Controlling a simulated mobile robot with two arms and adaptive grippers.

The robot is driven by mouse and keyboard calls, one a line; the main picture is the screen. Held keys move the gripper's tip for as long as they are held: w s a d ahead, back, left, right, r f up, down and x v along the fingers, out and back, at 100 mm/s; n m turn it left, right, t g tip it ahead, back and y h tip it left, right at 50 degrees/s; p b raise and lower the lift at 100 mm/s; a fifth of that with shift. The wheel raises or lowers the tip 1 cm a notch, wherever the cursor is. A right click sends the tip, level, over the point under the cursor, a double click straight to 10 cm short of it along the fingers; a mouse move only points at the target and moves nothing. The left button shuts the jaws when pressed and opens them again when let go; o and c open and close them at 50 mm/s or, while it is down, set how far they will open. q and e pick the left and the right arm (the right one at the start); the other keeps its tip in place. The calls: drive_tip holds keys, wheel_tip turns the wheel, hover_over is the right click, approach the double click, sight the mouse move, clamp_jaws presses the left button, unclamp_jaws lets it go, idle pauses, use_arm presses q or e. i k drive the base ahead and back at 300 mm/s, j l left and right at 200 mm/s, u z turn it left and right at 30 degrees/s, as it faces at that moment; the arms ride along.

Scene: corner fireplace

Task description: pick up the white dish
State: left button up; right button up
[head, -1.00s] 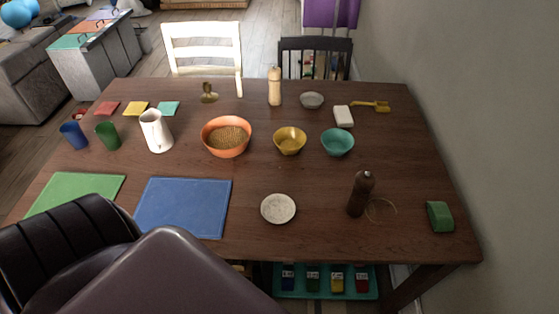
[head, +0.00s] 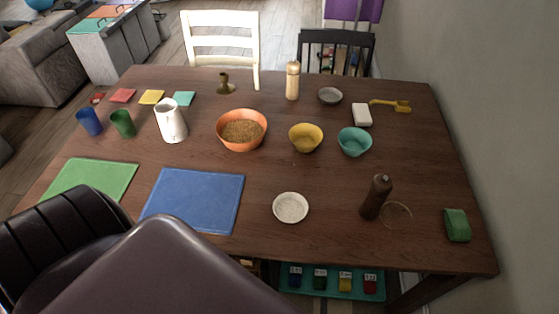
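The white dish (head: 290,208) is a small, round, shallow dish with a speckled inside. It lies flat near the front edge of the dark wooden table (head: 330,185), right of the blue mat. Nothing touches it. Neither of my grippers shows in the head view.
A blue mat (head: 193,200) lies left of the dish and a dark brown mill (head: 376,197) stands right of it. Several bowls, including a yellow bowl (head: 306,138), stand behind. Dark chairs (head: 185,270) block the front left. The wall (head: 480,110) is at the right.

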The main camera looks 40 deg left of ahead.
sight(290, 208)
drive_tip(key=i+j+u, duration=0.15)
drive_tip(key=u, duration=0.35)
drive_tip(key=i+u, duration=0.3)
drive_tip(key=u, duration=0.15)
drive_tip(key=k+l, duration=0.5)
drive_tip(key=k, duration=0.25)
drive_tip(key=i+l+u, duration=0.05)
